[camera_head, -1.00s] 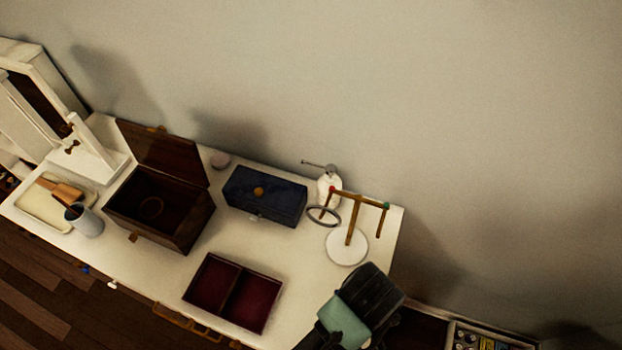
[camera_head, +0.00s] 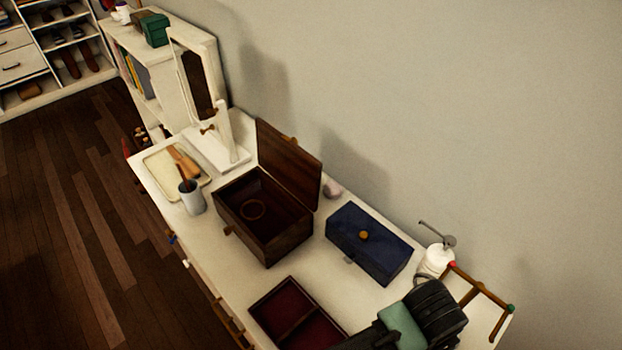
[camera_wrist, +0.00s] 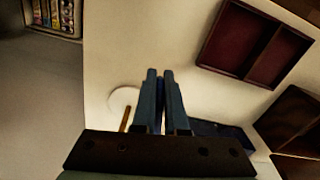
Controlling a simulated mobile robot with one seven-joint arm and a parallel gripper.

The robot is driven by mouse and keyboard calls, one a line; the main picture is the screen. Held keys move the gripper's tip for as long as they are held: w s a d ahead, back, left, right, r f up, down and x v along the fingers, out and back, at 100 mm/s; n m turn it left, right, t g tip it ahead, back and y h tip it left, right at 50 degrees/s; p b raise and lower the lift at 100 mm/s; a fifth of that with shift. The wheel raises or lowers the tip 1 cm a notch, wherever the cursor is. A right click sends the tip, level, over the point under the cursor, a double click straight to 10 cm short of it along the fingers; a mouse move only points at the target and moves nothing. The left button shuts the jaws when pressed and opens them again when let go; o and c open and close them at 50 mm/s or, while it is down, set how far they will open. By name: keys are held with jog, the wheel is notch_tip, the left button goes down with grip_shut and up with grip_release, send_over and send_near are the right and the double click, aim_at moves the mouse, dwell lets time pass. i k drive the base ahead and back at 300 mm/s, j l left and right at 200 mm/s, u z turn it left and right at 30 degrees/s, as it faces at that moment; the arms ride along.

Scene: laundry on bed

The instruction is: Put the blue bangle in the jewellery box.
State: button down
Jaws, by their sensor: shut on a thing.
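The dark wooden jewellery box (camera_head: 284,241) stands on the white table with its lid open, and a thin brownish ring (camera_head: 252,210) lies inside. My gripper (camera_head: 436,308) is to the right of the box, in front of the wooden stand (camera_head: 480,288), and hides its base. In the wrist view my gripper (camera_wrist: 160,78) has its fingers close together, with a narrow dark blue strip between them. I take this for the blue bangle, seen edge on; its full ring shape is hidden. Part of the stand also shows in the wrist view (camera_wrist: 125,117).
A dark blue closed box (camera_head: 368,243) lies between the jewellery box and my gripper. A red-lined tray (camera_head: 262,306) is at the front edge. Clear tabletop lies before the blue box.

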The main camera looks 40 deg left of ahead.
aim_at(267, 238)
jog(key=j+u, duration=0.15)
jog(key=u, duration=0.25)
jog(key=j+u, duration=0.1)
jog(key=u, duration=0.3)
jog(key=i+j+u, duration=0.1)
jog(key=u, duration=0.35)
